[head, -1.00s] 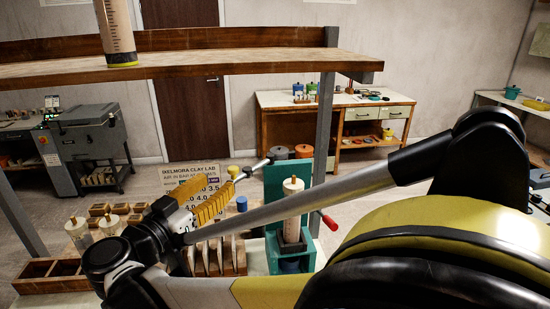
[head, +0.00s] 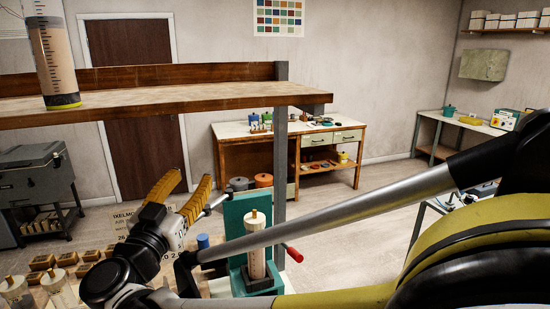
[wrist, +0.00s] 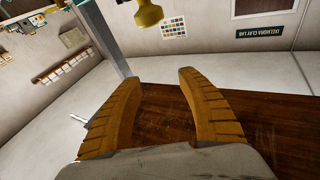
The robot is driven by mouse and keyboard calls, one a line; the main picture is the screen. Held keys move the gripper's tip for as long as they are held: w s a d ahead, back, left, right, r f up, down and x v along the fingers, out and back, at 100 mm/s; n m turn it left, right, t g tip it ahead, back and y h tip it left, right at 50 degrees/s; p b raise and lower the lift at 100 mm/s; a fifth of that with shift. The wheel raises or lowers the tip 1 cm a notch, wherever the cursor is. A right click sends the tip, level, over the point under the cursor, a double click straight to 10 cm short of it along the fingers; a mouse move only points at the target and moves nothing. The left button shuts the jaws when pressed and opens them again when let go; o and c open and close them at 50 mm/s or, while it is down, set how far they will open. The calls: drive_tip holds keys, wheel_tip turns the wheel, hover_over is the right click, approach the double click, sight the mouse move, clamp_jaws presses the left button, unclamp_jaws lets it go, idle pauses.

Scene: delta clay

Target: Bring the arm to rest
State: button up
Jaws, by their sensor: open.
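My gripper (head: 181,193) has yellow ribbed fingers and shows at the lower left of the head view, raised above the work table and below the wooden shelf. In the wrist view my gripper (wrist: 158,95) has its two fingers spread apart with nothing between them. A brown wooden surface (wrist: 160,107) shows beyond and between the fingers there. My arm runs across the lower half of the head view and hides part of the table.
A wooden shelf (head: 190,97) on a grey post carries a clear graduated cylinder (head: 52,62). A teal press (head: 235,215) with a red-tipped handle stands close to my arm. Corked jars (head: 20,292) stand at lower left. A workbench (head: 228,150) is at the back. Open floor lies to the right.

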drive_tip(key=w+d+r+n+y+b, duration=0.3)
drive_tip(key=d+r+n+y, duration=0.25)
drive_tip(key=d+y, duration=0.35)
drive_tip(key=s+d+f+m+g+h+b, duration=0.1)
drive_tip(key=s+d+f+g+h+b, duration=0.1)
drive_tip(key=s+d+f+g, duration=0.4)
drive_tip(key=s+d+f+m+g+h+b, duration=0.1)
drive_tip(key=s+d+f+g, duration=0.6)
drive_tip(key=s+d+f, duration=1)
drive_tip(key=d+f+h+b, duration=0.1)
drive_tip(key=d+f+h, duration=0.1)
drive_tip(key=d+f, duration=0.4)
wheel_tip(320, 180, down, 4)
drive_tip(key=shift+d+f+h, duration=0.15)
drive_tip(key=shift+d+h, duration=0.15)
drive_tip(key=shift+d, duration=0.1)
